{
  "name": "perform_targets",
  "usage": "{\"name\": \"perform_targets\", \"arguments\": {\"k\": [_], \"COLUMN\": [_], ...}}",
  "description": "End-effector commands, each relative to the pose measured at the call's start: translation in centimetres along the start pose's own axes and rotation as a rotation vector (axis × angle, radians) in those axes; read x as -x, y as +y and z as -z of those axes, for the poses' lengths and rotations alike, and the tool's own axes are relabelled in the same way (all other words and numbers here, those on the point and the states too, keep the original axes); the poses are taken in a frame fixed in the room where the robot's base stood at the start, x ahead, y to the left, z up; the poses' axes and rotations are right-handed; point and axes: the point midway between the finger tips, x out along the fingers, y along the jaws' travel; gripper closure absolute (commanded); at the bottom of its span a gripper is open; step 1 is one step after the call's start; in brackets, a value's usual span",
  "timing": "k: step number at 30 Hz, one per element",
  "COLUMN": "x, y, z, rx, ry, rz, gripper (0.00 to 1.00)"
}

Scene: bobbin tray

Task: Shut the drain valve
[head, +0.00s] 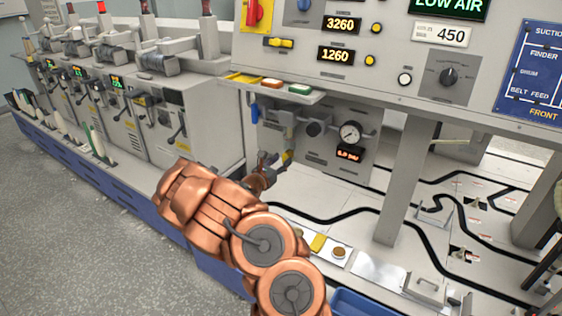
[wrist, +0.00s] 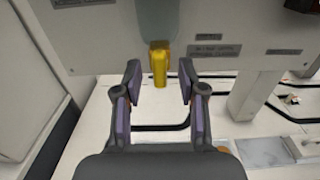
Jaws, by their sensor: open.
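The drain valve shows as a yellow handle (wrist: 159,66) below a greenish, see-through bowl (wrist: 156,20) in the wrist view. The handle points down. In the head view the yellow handle (head: 287,156) is small, under the grey panel front. My gripper (wrist: 160,78) is open, with one fingertip to the left of the handle and one to the right. Gaps show on both sides, and I cannot tell how deep the handle sits between the fingers. In the head view my gripper (head: 275,161) is just left of the handle, partly hidden by my arm.
A gauge (head: 350,133) and a small red display (head: 348,155) are on the panel right of the valve. Black hoses (head: 345,214) cross the pale deck below.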

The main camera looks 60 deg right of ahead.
Motion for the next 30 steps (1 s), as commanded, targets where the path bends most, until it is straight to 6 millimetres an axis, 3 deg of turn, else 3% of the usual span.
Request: {"name": "perform_targets", "arguments": {"k": [11, 22, 30], "x": [-0.29, -0.27, -0.26], "y": [0.03, 0.05, 0.06], "z": [-0.04, -0.05, -0.06], "rx": [-0.001, -0.001, -0.001], "ry": [0.000, 0.000, 0.000], "rz": [0.000, -0.001, -0.001], "gripper": [0.60, 0.99, 1.00]}}
